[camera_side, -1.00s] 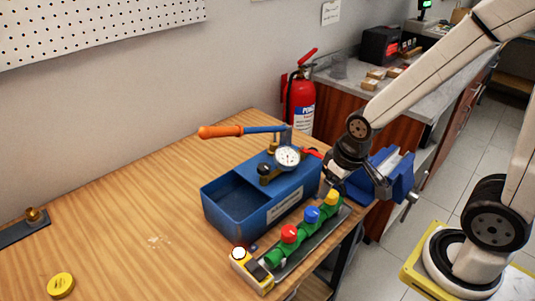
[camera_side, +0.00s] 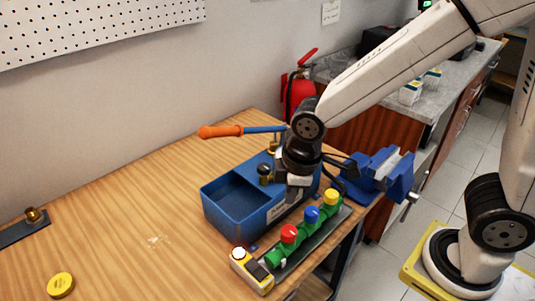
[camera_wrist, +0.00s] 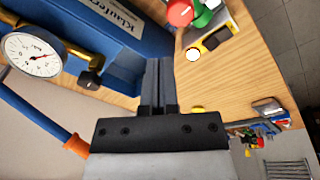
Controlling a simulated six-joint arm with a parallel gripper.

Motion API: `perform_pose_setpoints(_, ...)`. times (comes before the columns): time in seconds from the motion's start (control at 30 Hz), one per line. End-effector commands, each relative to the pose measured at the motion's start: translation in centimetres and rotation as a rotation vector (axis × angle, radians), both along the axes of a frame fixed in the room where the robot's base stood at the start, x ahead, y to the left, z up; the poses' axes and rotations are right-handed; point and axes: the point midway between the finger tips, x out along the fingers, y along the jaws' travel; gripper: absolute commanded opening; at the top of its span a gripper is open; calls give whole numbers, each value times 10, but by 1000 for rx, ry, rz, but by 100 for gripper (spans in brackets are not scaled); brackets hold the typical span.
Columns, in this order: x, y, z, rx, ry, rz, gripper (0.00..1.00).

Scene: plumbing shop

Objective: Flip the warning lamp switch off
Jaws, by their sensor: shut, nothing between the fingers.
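The warning lamp box (camera_side: 252,271) is yellow and grey, at the front edge of the wooden bench, with a round white lamp (camera_side: 238,254) and a dark switch panel (camera_side: 260,271). In the wrist view the box (camera_wrist: 217,38) is at upper right, its white lamp (camera_wrist: 193,54) toward my fingers. The switch position is too small to tell. My gripper (camera_side: 298,192) is above the front side of the blue test pump (camera_side: 227,221), to the upper right of the lamp box and apart from it. In the wrist view my gripper (camera_wrist: 158,65) is shut and empty.
A green manifold with red (camera_side: 289,233), blue (camera_side: 312,214) and yellow (camera_side: 331,197) knobs lies between the pump and the bench edge. The pump's orange handle (camera_side: 220,131) sticks out left. A blue vise (camera_side: 385,172) is at right. The bench's left is mostly clear.

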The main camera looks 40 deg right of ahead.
Motion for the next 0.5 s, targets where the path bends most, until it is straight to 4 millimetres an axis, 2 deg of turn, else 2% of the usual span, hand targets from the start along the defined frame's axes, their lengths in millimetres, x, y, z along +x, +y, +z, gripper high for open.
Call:
perform_pose_setpoints(0.03, 0, 13, 4, -12, 1, 79, 0)
perform_pose_setpoints(0.3, -8, 72, 22, -81, 17, 467, 0)
perform_pose_setpoints(0.5, -17, 100, 31, -115, 22, 653, 0)
